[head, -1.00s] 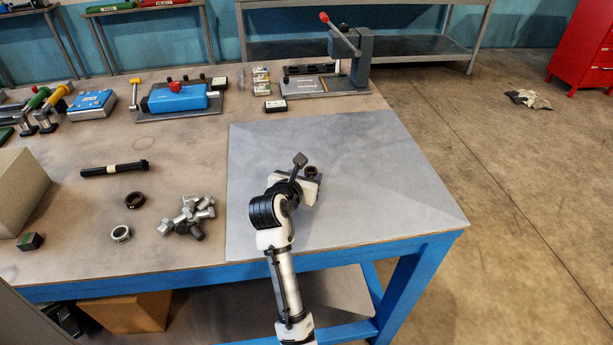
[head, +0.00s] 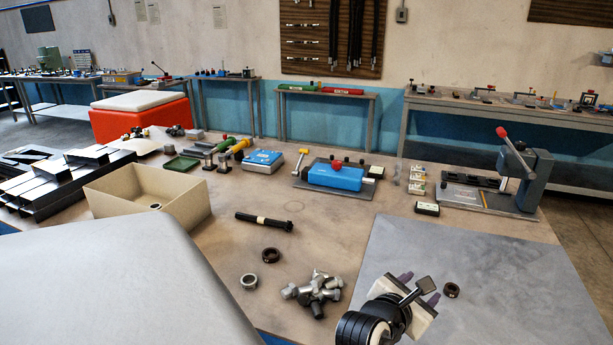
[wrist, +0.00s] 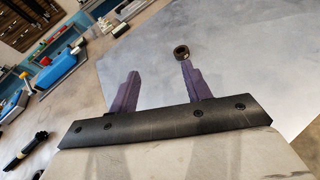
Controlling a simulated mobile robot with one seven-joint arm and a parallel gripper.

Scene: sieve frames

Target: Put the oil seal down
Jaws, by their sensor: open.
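A dark brown ring, which looks like the oil seal (head: 452,290), lies on the grey sheet (head: 500,270) at the right of the bench. My gripper (head: 419,288) is open and empty at the left of this ring, over the sheet's left part. In the wrist view the two purple fingers (wrist: 160,70) stand apart with nothing between them. There the ring (wrist: 181,52) shows just beyond the right fingertip. I cannot tell whether they touch. A similar dark ring (head: 271,255) lies on the brown bench top.
Most of the sheet is clear.

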